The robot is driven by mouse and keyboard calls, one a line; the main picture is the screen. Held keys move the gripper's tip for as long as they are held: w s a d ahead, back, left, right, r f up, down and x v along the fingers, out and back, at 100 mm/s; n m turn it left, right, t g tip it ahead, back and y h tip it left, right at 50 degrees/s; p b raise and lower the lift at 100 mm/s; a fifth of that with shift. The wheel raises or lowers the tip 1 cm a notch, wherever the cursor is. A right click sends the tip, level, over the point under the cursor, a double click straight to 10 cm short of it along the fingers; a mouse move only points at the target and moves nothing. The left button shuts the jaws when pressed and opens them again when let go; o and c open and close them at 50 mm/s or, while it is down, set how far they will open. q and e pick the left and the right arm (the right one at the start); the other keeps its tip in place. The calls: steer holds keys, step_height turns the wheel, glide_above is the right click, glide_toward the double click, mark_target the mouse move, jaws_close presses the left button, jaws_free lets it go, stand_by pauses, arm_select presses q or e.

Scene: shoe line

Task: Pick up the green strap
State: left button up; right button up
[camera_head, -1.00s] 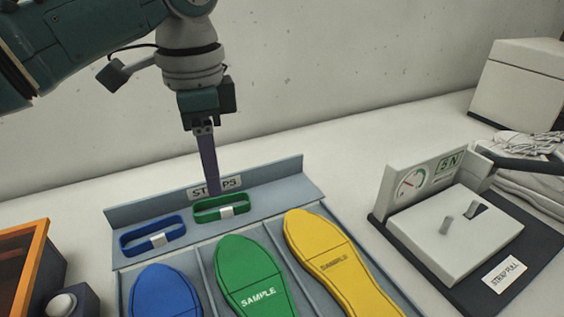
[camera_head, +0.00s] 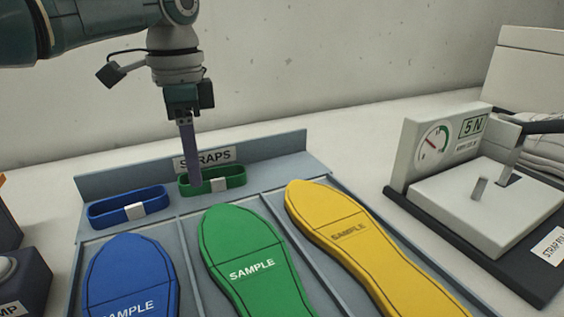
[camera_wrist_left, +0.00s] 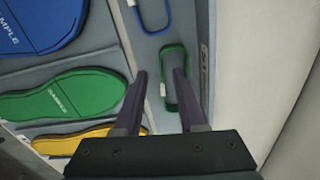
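The green strap (camera_head: 230,182) is a flat loop with a pale buckle, lying in the rear of the grey tray behind the green sample sole. My left gripper (camera_head: 194,183) points down, its dark fingers overlapping the strap's left part in the head view. In the left wrist view, the left gripper (camera_wrist_left: 160,75) is open, its fingers apart. There the green strap (camera_wrist_left: 184,62) lies near the right finger, which covers part of it. I cannot tell whether they touch. My right gripper is not in view.
The blue strap (camera_head: 104,212) lies left of the green one. Blue (camera_head: 125,265), green (camera_head: 245,245) and yellow (camera_head: 350,250) sample soles fill the tray (camera_head: 185,235) in front. The tray's labelled back wall (camera_head: 270,150) stands close behind. A gauge fixture (camera_head: 450,190) stands at right.

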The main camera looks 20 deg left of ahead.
arm_select(q)
step_height(320, 180, down, 3)
steer(key=shift+r, duration=0.1)
jaws_close()
stand_by(0.3)
stand_by(1.1)
